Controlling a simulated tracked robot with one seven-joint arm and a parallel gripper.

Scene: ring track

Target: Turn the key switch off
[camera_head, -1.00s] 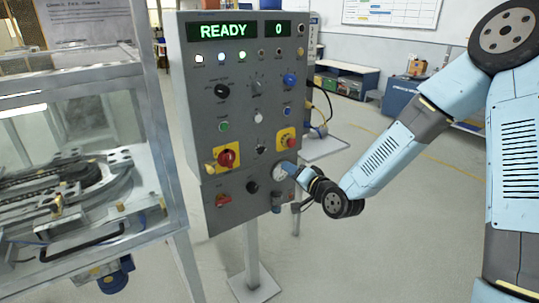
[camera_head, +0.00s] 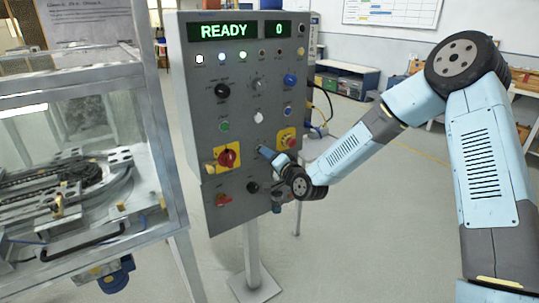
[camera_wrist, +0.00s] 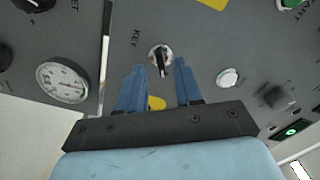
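The grey control panel (camera_head: 210,125) stands upright on a post, with a green READY display at its top. In the wrist view the key switch (camera_wrist: 161,60), labelled KEY, is a silver round lock with a dark key in it. My gripper (camera_wrist: 158,68) is open, its blue fingers on either side of the key switch in that view; I cannot tell whether they touch it. In the head view my gripper (camera_head: 265,152) is at the panel's lower middle and hides the key switch.
A round gauge (camera_wrist: 62,82) is left of the key in the wrist view. A red rotary switch on a yellow plate (camera_head: 227,156) and a red emergency button (camera_head: 288,138) flank my gripper. A glass-sided machine (camera_head: 80,150) stands left; open floor lies right.

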